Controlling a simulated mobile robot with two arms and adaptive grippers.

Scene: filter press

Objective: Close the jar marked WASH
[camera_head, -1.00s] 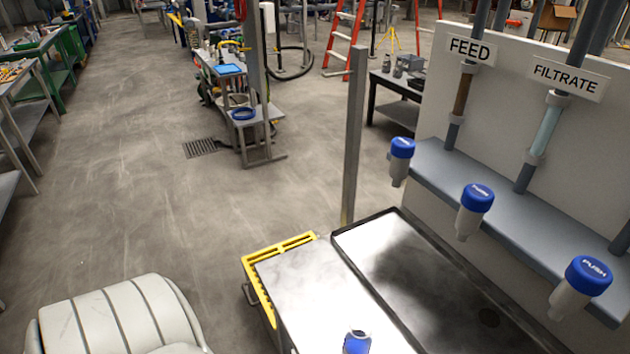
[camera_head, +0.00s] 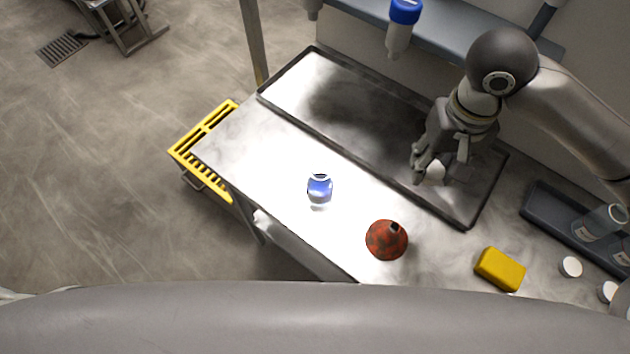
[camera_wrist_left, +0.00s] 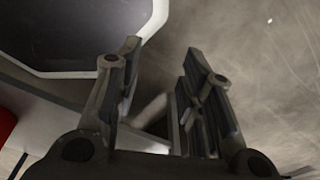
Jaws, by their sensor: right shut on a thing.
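My right gripper (camera_head: 422,170) hangs over the black-rimmed tray at the right and is shut on a small white thing (camera_head: 434,173), which could be a cap; the fingers partly hide it. A small clear jar with blue contents (camera_head: 320,188) stands on the bench's bright top, left of that gripper. Clear jars (camera_head: 603,222) with small labels sit in a dark rack at the far right. I cannot read WASH on any of them. My left gripper (camera_wrist_left: 160,55) is open and empty in the left wrist view, with its fingers apart.
White caps (camera_head: 571,266) lie near the rack. A red-brown conical object (camera_head: 387,240) and a yellow block (camera_head: 500,269) lie along the front of the bench. The tray (camera_head: 350,155) fills the back. A blue-topped dispenser (camera_head: 404,25) overhangs.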

